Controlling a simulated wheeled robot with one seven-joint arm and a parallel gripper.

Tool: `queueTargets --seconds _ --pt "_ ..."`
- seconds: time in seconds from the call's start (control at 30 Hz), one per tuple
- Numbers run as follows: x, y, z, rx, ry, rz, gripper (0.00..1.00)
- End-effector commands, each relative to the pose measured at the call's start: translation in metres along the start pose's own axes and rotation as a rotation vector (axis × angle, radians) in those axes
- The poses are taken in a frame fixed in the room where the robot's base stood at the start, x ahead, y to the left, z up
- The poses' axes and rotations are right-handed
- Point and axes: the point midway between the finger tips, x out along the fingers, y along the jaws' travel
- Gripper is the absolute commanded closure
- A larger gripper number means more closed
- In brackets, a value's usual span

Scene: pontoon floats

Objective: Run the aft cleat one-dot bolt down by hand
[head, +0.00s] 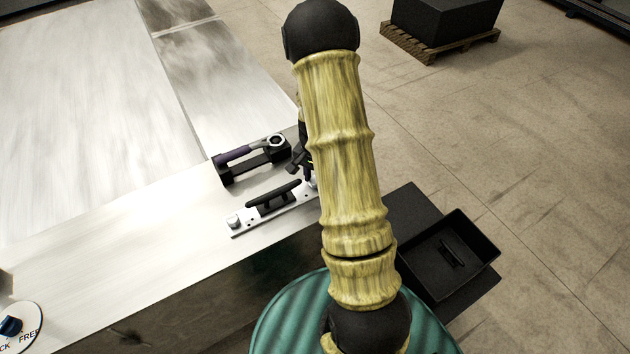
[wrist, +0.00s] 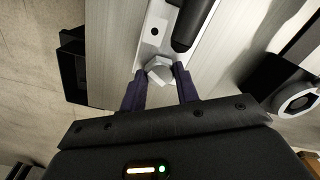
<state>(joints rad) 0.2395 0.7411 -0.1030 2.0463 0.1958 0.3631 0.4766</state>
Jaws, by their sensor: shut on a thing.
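The black cleat (head: 273,198) sits on a pale metal plate (head: 262,217) near the deck edge. One bolt (head: 234,221) stands at the plate's left end. My gripper (wrist: 159,72) is at the plate's other end, shut on a silver hex-headed bolt (wrist: 160,71); its dark purple fingers lie on either side of the head. The bolt's shank is hidden, so I cannot tell how deep it sits. A small dark spot (wrist: 154,31) shows on the plate beyond the bolt. In the head view my arm hides most of the gripper and this bolt.
A purple-handled ring wrench (head: 250,148) rests in a black holder (head: 227,170) behind the cleat. A black open tray (head: 470,228) is right of my arm, beyond the deck edge. A dial (head: 14,328) is at lower left. The deck at left is bare.

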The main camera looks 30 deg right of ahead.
Motion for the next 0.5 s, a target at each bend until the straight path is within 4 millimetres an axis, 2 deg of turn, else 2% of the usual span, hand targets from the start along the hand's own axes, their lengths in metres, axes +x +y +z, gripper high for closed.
queueTargets --seconds 0.37,0.5 --pt "-0.0009 -0.0005 -0.0009 0.066 0.002 -0.001 0.89" --pt "-0.0019 -0.0006 -0.0004 0.239 0.002 0.0 0.89"
